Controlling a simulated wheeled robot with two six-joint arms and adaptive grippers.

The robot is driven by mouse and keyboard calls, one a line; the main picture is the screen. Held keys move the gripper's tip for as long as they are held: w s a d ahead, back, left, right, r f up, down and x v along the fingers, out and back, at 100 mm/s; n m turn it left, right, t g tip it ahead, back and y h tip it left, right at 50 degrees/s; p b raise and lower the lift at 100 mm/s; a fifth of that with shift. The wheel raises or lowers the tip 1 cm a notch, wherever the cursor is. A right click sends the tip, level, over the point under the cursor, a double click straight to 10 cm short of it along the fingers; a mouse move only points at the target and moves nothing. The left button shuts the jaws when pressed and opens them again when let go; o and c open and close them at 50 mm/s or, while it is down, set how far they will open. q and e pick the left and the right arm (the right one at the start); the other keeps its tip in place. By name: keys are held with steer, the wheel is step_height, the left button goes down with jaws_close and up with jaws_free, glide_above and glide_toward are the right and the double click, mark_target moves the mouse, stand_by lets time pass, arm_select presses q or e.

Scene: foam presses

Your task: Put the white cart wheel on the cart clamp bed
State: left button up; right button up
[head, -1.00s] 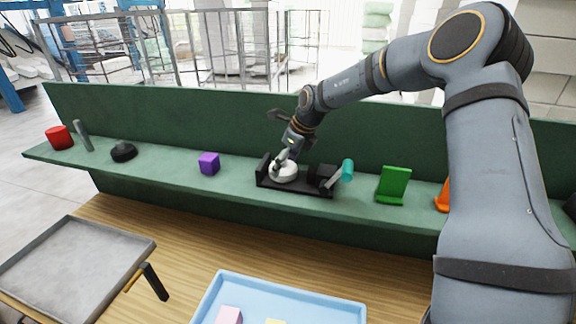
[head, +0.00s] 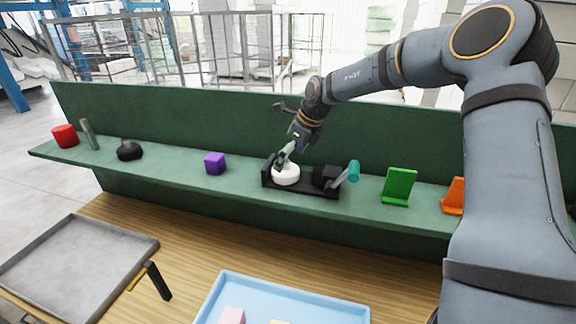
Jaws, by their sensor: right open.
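The white cart wheel (head: 286,175) lies flat on the left part of the black clamp bed (head: 312,190), on the green shelf. The bed has an upright black block at its left end. A dark clamp block with a teal-tipped lever (head: 353,172) is at its right end. My right gripper (head: 285,158) is open just above the wheel, tilted down toward it. I cannot tell whether its fingertips touch the wheel. My left gripper is not in view.
A grey tray (head: 75,260) and blue tray (head: 290,290) are in front.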

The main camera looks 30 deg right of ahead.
mark_target(289, 161)
steer(key=b+v, duration=0.1)
steer(key=v, duration=0.3)
steer(key=shift+s+d+r, duration=0.15)
steer(key=shift+s+r, duration=0.05)
steer(key=shift+r, duration=0.05)
steer(key=p+v, duration=0.3)
steer(key=v, duration=0.2)
steer(key=shift+s+r+p, duration=0.1)
steer(key=shift+r+p, duration=0.1)
steer(key=shift+p, duration=0.1)
